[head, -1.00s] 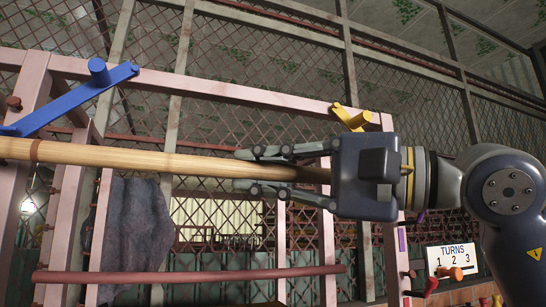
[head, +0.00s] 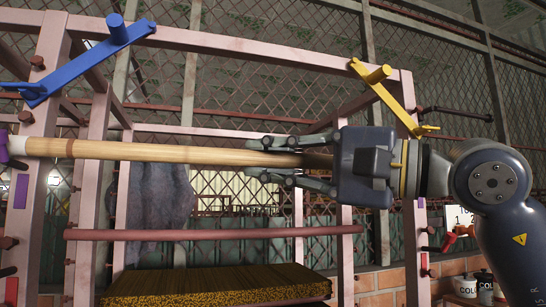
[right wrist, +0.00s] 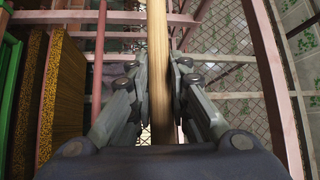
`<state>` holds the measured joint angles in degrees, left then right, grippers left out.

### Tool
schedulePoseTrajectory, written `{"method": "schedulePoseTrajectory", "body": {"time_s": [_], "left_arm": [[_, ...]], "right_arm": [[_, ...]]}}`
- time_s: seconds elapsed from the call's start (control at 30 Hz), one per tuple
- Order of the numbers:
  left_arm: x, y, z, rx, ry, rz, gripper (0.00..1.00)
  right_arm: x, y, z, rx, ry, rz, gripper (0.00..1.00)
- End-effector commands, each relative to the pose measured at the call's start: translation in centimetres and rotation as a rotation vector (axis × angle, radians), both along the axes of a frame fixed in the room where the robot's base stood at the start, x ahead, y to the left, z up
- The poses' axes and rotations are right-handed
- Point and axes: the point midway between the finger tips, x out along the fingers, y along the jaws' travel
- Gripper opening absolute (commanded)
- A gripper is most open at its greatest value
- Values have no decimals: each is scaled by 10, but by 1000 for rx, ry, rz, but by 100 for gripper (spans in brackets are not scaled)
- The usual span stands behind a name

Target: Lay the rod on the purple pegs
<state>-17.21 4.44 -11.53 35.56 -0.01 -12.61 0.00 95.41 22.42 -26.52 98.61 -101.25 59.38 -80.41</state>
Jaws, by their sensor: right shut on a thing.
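A long pale wooden rod (head: 170,154) lies nearly level across the front of the pink frame. My right gripper (head: 254,158) is shut on its right part, and the rod also shows between the fingers in the right wrist view (right wrist: 158,60). The rod's left end is whitish and appears close to a purple peg (head: 4,146) at the left picture edge; I cannot tell if they touch. A purple patch (head: 22,191) marks the left post below it. The right-hand purple peg is not clearly visible, perhaps hidden by my gripper or arm. My left gripper is out of view.
Above the rod are a blue bar with a peg (head: 80,65) and a yellow bar with pegs (head: 388,92). A dark red rail (head: 215,234) runs below. Grey cloth (head: 155,210) hangs behind.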

Motion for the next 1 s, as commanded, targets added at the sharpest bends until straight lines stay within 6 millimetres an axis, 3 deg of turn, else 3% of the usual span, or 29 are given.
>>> {"method": "schedulePoseTrajectory", "body": {"time_s": [0.2, 0.23, 0.33, 0.57, 0.67, 1.0], "left_arm": [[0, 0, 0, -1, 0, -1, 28], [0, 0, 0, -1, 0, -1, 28], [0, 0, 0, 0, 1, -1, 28], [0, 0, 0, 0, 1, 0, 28], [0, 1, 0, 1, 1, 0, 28], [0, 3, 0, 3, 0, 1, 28]], "right_arm": [[0, 0, 0, 1, 0, 0, 0], [0, 0, 0, 1, 0, 0, 19], [0, 0, 0, 1, 0, 0, 40], [0, 0, 0, 0, 0, 0, 40], [0, 0, 0, -1, 0, 0, 54], [0, 0, 0, 0, 0, 0, 54]]}}
